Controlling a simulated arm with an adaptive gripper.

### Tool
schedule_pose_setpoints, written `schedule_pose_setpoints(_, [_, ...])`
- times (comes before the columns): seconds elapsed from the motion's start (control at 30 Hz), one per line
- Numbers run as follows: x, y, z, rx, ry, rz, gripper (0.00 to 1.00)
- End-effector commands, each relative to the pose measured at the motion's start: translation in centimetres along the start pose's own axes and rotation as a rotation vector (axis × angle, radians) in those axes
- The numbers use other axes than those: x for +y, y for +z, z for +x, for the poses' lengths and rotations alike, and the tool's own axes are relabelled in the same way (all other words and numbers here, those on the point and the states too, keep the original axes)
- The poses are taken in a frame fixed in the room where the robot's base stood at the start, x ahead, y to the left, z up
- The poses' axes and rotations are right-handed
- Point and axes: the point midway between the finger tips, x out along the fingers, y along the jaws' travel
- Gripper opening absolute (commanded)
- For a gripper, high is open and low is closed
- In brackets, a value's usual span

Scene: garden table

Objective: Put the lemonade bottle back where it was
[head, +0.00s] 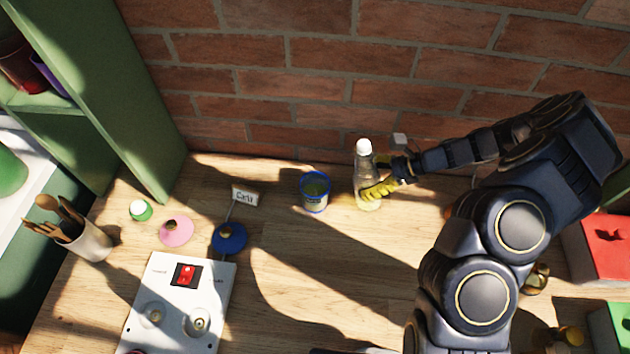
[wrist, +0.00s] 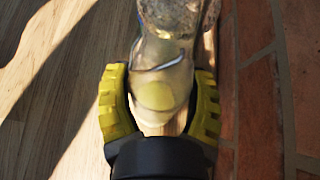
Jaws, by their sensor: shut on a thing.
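The lemonade bottle (head: 365,172) is clear with a white cap and stands about upright near the brick wall at the back of the table. My gripper (head: 380,189) reaches it from the right, its yellow fingers closed around the lower part.
A blue-rimmed cup (head: 315,192) stands just left of the bottle. A label sign (head: 244,196) on a blue base (head: 229,238), a pink disc (head: 176,231), a white switch panel (head: 178,305) and a utensil pot (head: 87,240) are further left. The brick wall (head: 330,80) is close behind.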

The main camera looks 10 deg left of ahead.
Motion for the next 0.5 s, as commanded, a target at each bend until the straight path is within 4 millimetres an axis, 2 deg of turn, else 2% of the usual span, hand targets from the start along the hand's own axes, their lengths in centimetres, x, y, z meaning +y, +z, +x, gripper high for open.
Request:
schedule_pose_setpoints(0.2, [-0.04,-0.27,0.06,-0.122,-0.001,0.002,0.26])
schedule_pose_setpoints(0.5, [-0.04,-0.16,0.04,-0.187,-0.001,-0.001,0.26])
